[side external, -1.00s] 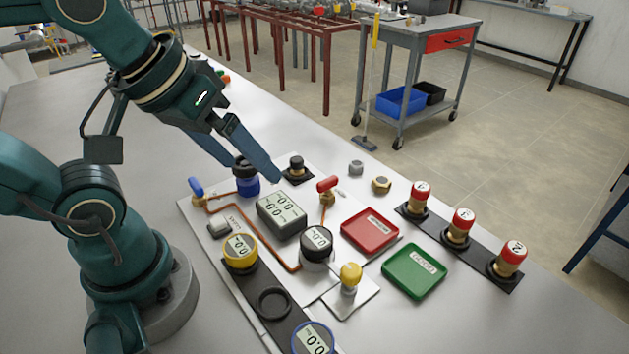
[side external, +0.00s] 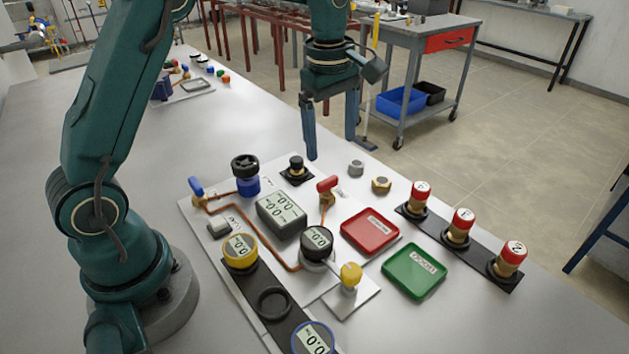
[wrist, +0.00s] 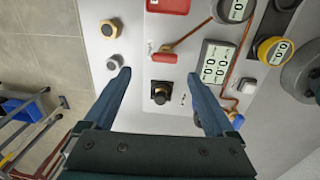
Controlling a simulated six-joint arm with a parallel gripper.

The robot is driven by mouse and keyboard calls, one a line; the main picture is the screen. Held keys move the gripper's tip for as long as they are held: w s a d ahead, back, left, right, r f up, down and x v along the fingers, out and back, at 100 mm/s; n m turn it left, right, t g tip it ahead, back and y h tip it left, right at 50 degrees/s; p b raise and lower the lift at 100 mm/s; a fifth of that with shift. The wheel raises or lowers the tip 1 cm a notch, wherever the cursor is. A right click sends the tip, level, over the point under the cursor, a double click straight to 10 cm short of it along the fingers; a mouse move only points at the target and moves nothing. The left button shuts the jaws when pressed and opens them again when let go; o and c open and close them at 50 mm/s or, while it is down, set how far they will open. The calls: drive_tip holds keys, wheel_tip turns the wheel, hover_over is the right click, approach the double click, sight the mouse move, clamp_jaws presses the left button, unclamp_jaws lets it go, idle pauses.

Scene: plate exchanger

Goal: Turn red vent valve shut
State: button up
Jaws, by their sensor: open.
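The red vent valve (side external: 327,185) has a red lever on a brass body on the white panel, joined to the copper pipe. In the wrist view its red lever (wrist: 164,57) lies ahead of the fingertips, toward the top of the picture. My gripper (side external: 331,148) points down with its two fingers wide apart and empty. It hangs above the bench, over the far side of the panel. In the wrist view the gripper (wrist: 160,90) has its fingers on either side of a black knob (wrist: 160,92), with nothing between them touching.
A blue valve (side external: 196,187), a blue-and-black canister (side external: 245,175) and a grey display (side external: 282,214) stand near the red valve. Two loose nuts (side external: 381,185) lie behind it. Red (side external: 370,230) and green (side external: 414,271) trays sit to the right, before several red-capped cylinders (side external: 461,222).

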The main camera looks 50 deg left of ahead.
sight(328, 179)
drive_tip(key=shift+g, duration=0.4)
drive_tip(key=f, duration=0.8)
drive_tip(key=shift+a, duration=0.25)
drive_tip(key=c, duration=1.4)
